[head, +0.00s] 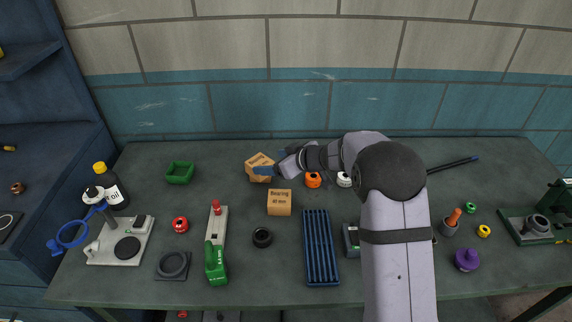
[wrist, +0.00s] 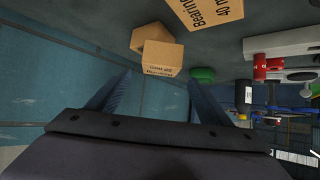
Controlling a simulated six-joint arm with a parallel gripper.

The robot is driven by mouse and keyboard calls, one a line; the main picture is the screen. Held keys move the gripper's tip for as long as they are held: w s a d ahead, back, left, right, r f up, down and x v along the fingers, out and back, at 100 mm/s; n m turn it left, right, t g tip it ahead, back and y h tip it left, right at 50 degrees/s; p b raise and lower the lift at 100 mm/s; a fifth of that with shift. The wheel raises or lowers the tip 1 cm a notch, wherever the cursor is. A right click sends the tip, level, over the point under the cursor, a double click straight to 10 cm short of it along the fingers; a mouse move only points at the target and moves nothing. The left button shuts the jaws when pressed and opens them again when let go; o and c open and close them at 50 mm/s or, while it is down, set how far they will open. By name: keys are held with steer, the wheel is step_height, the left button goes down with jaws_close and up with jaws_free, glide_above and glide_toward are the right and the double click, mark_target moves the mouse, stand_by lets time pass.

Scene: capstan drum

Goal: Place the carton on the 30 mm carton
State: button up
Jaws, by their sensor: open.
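Two tan cartons stand together at the back middle of the bench. The upper carton (head: 259,159) appears to rest on the lower one, turned at an angle to it; the wrist view shows the upper carton (wrist: 162,56) and the lower carton (wrist: 151,33). Their labels are too small to read surely. My gripper (head: 272,162) is open at their right side, its blue fingers spread. In the wrist view my fingertips (wrist: 160,77) point at the upper carton with nothing held between them. Another carton (head: 279,203), marked 40 mm in the wrist view (wrist: 215,15), stands nearer the front.
A green tray (head: 180,173) lies to the left, near an oil bottle (head: 110,187). Orange (head: 313,180) and white (head: 344,180) rings sit close under my arm. A blue slotted tray (head: 320,247) lies in front. Bare bench lies between the green tray and the cartons.

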steer(key=b+v, duration=0.1)
steer(key=v, duration=0.5)
steer(key=shift+s+r+b, duration=0.2)
steer(key=shift+s+b, duration=0.05)
steer(key=shift+b, duration=0.15)
steer(key=shift+d, duration=0.15)
steer(key=s+d+f+m+g+h, duration=0.2)
steer(key=s, duration=0.7)
steer(key=s+d+f+m+g+h, duration=0.1)
steer(key=s+d+f+m+g, duration=0.1)
steer(key=s, duration=0.7)
steer(key=s+d+f+m+g+h, duration=0.2)
steer(key=s+d+f+g, duration=0.1)
steer(key=s, duration=0.7)
steer(key=shift+d+f+m+h, duration=0.3)
steer(key=shift+f, duration=0.35)
steer(key=s+d, duration=0.1)
steer(key=s, duration=0.1)
steer(key=s+d+f+m+h, duration=0.1)
steer(key=s+d, duration=0.1)
steer(key=s+d+m+g+h, duration=0.1)
steer(key=s+d, duration=0.1)
steer(key=s, duration=0.1)
steer(key=shift+s+d+f, duration=0.15)
steer(key=shift+f, duration=0.05)
steer(key=shift+r, duration=0.1)
steer(key=shift+r+p, duration=0.15)
steer(key=shift+p, duration=0.15)
